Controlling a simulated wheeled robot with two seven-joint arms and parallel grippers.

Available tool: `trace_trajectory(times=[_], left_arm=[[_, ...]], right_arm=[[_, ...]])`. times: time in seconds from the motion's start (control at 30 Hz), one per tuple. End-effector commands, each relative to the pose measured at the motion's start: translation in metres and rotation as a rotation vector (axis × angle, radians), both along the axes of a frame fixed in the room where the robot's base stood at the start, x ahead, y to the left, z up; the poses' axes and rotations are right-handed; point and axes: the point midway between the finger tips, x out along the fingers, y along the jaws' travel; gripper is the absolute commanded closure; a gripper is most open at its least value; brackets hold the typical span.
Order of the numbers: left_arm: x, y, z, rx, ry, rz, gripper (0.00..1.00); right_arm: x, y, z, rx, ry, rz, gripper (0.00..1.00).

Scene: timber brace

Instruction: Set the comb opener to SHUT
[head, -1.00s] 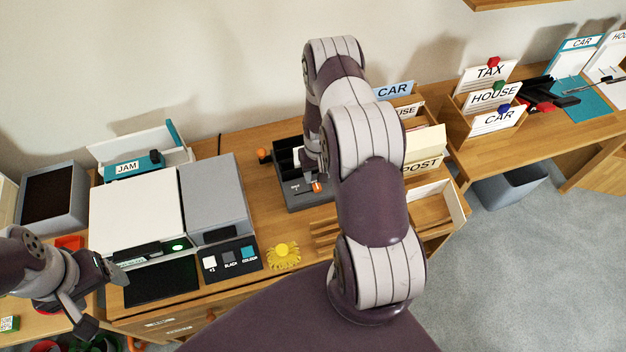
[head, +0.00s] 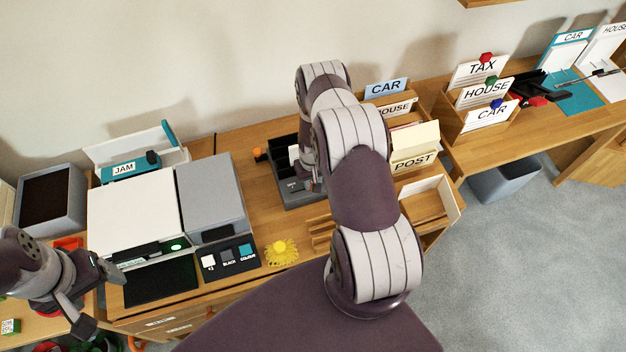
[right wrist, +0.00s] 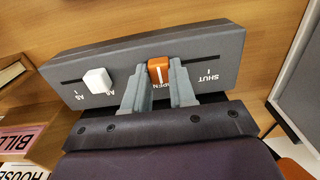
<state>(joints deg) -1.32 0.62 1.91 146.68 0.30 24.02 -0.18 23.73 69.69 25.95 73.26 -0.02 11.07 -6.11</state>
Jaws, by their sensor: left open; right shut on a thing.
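The comb opener (head: 290,196) is a dark box on the desk, partly hidden behind my right arm in the head view. In the right wrist view its grey front panel (right wrist: 215,62) has a slot with an orange slider (right wrist: 158,68) and a white slider (right wrist: 97,80). The orange slider stands above the partly hidden OPEN mark; the SHUT mark is to its right, upside down. My right gripper (right wrist: 158,86) is shut on the orange slider, one finger on each side. My left gripper (head: 102,300) is open and empty at the lower left, away from the opener.
A printer-like machine (head: 135,205) and a grey unit (head: 211,195) stand left of the opener. A yellow spiky thing (head: 281,252) lies in front. Sorters with POST (head: 414,163) and other cards stand right. A grey bin (head: 503,178) is on the floor.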

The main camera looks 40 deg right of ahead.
Motion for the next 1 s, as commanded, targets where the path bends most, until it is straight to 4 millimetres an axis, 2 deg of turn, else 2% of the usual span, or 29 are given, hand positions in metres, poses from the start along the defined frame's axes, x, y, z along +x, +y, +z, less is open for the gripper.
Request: trace_trajectory(times=[0.3, 0.43, 0.67, 0.7, 0.77, 1.0], left_arm=[[0.0, 0.0, -0.023, 0.0, 0.0, 0.0, 0.26], [0.0, 0.0, -0.023, 0.0, 0.0, 0.0, 0.26], [0.0, 0.0, -0.022, 0.0, 0.0, 0.0, 0.26], [0.0, 0.0, -0.022, 0.0, 0.0, 0.0, 0.26], [0.0, 0.0, -0.022, 0.0, 0.0, 0.0, 0.26], [0.0, 0.0, -0.022, 0.0, 0.0, 0.0, 0.26]], right_arm=[[0.017, 0.052, -0.002, 0.0, 0.0, 0.004, 1.0], [0.019, 0.06, 0.0, 0.0, -0.001, 0.001, 1.0], [0.019, 0.06, 0.0, 0.0, 0.0, 0.0, 1.0], [0.019, 0.06, 0.0, 0.0, 0.0, 0.0, 0.65], [0.019, 0.06, 0.0, 0.0, 0.0, 0.001, 0.49], [0.019, 0.059, 0.0, 0.0, 0.0, 0.0, 0.49]])
